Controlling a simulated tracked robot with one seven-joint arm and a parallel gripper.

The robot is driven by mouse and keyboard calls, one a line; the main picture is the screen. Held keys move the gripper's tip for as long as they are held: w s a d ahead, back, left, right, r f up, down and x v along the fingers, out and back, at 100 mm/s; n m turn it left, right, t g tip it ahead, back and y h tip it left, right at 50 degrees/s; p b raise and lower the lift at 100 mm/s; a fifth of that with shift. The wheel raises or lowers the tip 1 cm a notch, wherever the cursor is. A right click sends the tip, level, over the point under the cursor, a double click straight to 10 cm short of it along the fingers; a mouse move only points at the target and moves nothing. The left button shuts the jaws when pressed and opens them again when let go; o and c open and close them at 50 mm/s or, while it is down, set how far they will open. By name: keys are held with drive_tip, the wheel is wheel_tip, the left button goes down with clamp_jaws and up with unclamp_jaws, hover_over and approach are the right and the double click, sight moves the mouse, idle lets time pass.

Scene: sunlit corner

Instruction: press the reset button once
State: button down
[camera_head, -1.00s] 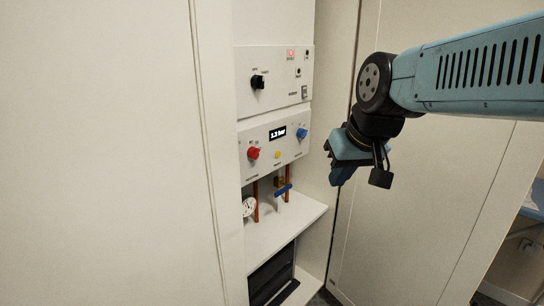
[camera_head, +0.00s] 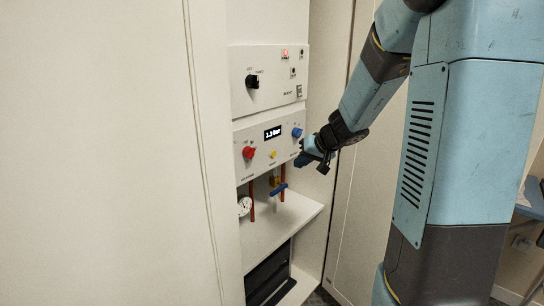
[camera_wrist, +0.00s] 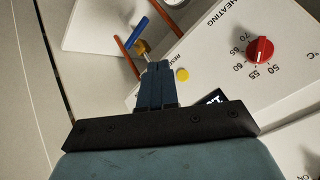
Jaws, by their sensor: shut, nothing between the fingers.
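The yellow round button (camera_head: 273,154) sits low in the middle of the lower white panel (camera_head: 243,137). In the wrist view the button (camera_wrist: 182,75) has a partly visible label beside it that starts with "RE". My gripper (camera_head: 304,159) is shut and empty, in front of the panel's right end, to the right of the button. In the wrist view its closed fingertips (camera_wrist: 157,66) appear just left of the button. A gap in depth cannot be judged, and no contact shows.
A red knob (camera_head: 249,153) and a blue knob (camera_head: 297,132) flank the dark display (camera_head: 272,132). A blue-handled valve (camera_head: 279,189), copper pipes and a gauge (camera_head: 244,206) sit below. The upper panel carries a black knob (camera_head: 252,81) and a lit red lamp (camera_head: 285,53). Cabinet walls stand either side.

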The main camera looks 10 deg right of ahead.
sight(273, 154)
drive_tip(key=shift+w+d+f+m, duration=0.3)
drive_tip(key=shift+w+d+f, duration=0.6)
drive_tip(key=shift+w+f, duration=0.2)
drive_tip(key=shift+a, duration=0.1)
drive_tip(key=w+a, duration=0.5)
drive_tip(key=w, duration=0.2)
drive_tip(key=shift+w, duration=0.1)
idle(1.8)
drive_tip(key=shift+w+a, duration=0.3)
drive_tip(key=shift+w+a+r, duration=0.1)
drive_tip(key=shift+w+a, duration=0.05)
drive_tip(key=shift+w, duration=0.1)
idle(0.7)
drive_tip(key=shift+s, duration=0.1)
idle(0.4)
drive_tip(key=shift+s+d, duration=0.45)
drive_tip(key=shift+s, duration=0.05)
